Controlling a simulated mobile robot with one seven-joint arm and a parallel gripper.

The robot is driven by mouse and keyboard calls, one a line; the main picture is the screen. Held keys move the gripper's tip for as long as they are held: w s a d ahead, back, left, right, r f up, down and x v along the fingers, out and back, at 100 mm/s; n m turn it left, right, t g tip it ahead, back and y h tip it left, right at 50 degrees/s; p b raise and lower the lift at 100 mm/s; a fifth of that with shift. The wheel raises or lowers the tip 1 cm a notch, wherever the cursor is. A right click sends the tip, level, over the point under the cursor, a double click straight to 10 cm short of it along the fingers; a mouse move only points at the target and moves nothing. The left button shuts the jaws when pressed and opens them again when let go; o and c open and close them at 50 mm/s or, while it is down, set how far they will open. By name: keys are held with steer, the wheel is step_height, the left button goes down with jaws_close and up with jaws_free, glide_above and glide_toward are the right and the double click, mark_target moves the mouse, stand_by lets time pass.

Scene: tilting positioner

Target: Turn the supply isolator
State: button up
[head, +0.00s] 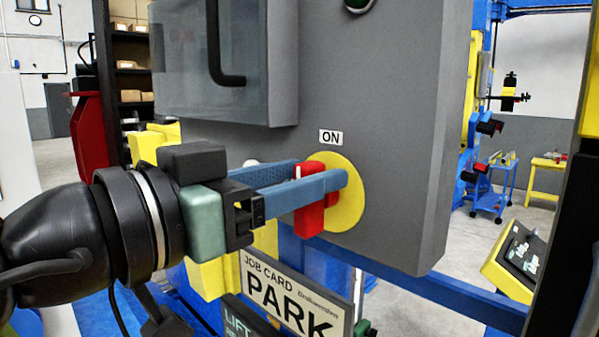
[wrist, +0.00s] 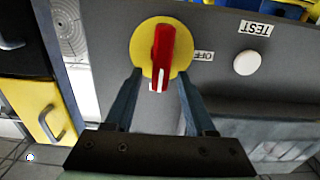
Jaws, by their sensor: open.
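The supply isolator is a red handle (head: 309,217) on a round yellow plate (head: 350,190), set in the face of a grey cabinet. An ON label (head: 331,137) sits above the plate. In the wrist view the red handle (wrist: 163,50) stands lengthwise, its white mark at the lower end, and an upside-down OFF label (wrist: 202,56) is to its right. The white mark is on the ON side in the head view. My gripper (head: 328,175) is open, with its blue fingers on either side of the handle. In the wrist view gaps show between handle and both fingers.
A white button (wrist: 247,62) with a TEST label lies beside the isolator. A glazed box with a dark handle (head: 222,60) juts from the cabinet at upper left. A job card reading PARK (head: 295,295) is below my gripper. A blue rail runs under the cabinet.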

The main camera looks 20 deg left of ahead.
steer(key=shift+w, duration=0.1)
jaws_close()
steer(key=shift+n, duration=0.3)
steer(key=n, duration=0.1)
steer(key=n+p, duration=0.1)
steer(key=shift+w+a+n, duration=0.15)
steer(key=shift+a+n, duration=0.15)
steer(key=n+p, duration=0.2)
steer(key=n, duration=0.3)
steer(key=a+f+n+p, duration=0.1)
steer(key=n+p, duration=0.2)
steer(key=n, duration=0.1)
steer(key=f+n+p, duration=0.1)
steer(key=n+p, duration=0.1)
steer(key=n, duration=0.3)
steer(key=shift+w+a+f+n+p, duration=0.25)
steer(key=shift+a+n+p, duration=0.05)
steer(key=shift+a+p, duration=0.1)
stand_by(0.5)
